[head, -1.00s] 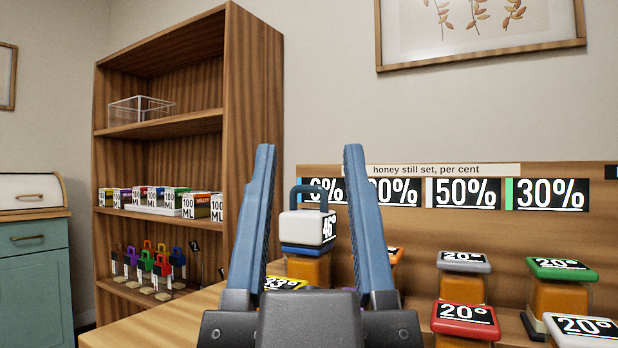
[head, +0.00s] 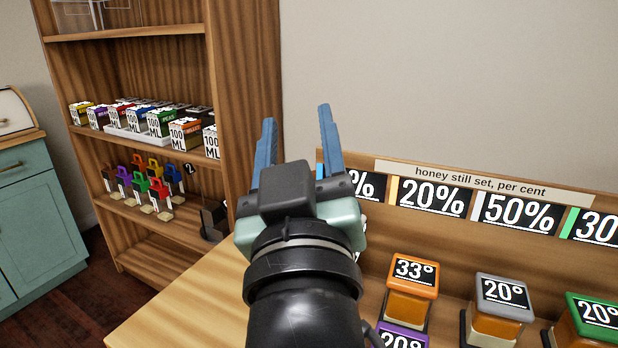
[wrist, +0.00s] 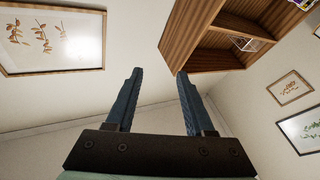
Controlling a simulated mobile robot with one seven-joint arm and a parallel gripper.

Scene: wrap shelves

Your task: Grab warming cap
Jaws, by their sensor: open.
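My gripper (head: 297,115) is raised above the wooden counter, fingers pointing up and away, open and empty. It also shows in the wrist view (wrist: 160,73), with only air between its fingers. The white cap with a blue handle and a 46° label, seen on a jar in the earlier head view, does not show clearly now. My gripper and arm cover the part of the counter where it stood. Amber jars stand to the right: one with an orange 33° lid (head: 411,275), one with a grey 20° lid (head: 502,292) and one with a green 20° lid (head: 597,315).
A tall wooden shelf (head: 243,100) stands at the left, holding 100 ML boxes (head: 160,122) and coloured handled items (head: 140,182). A honey percentage board (head: 480,172) backs the counter (head: 185,310). A purple 20° lid (head: 402,337) is close to my arm. The counter's left part is clear.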

